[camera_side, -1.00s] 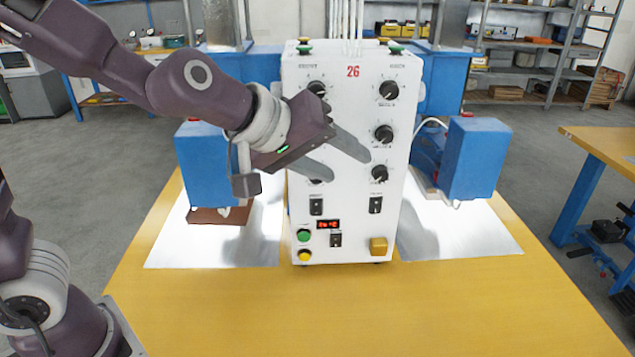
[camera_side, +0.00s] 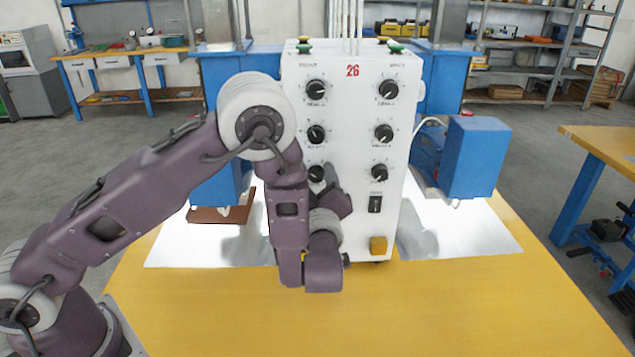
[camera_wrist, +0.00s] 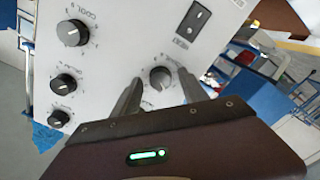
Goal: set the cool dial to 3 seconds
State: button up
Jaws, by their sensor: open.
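The white control panel (camera_side: 350,235) carries two columns of black dials. In the wrist view a dial at upper left has a label that seems to read COOL S; I take it as the cool dial (camera_wrist: 72,32). It is probably the lowest right dial in the side view (camera_side: 379,172). Its setting is too small to read. My gripper (camera_wrist: 162,77) is open, its two fingers pointing at the panel. Another dial (camera_wrist: 160,77) shows between the fingertips; I cannot tell whether they touch it.
A HEAT switch (camera_wrist: 193,20) is close to the dial between my fingers. Two more dials (camera_wrist: 65,83) (camera_wrist: 58,118) line up with the cool dial. A yellow button (camera_side: 378,246) is low on the panel. A blue block (camera_side: 475,157) stands at right. The front table is clear.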

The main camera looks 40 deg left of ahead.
grip_shut()
jog(key=shift+m, duration=0.3)
jog(key=m, duration=0.2)
jog(key=shift+m, duration=0.4)
jog(key=m, duration=0.4)
jog(key=shift+f+m, duration=0.1)
jog(key=shift+m, duration=0.2)
jog(key=m, duration=0.4)
jog(key=shift+s, duration=0.1)
jog(key=shift+m, duration=1.9)
jog(key=shift+a, duration=0.1)
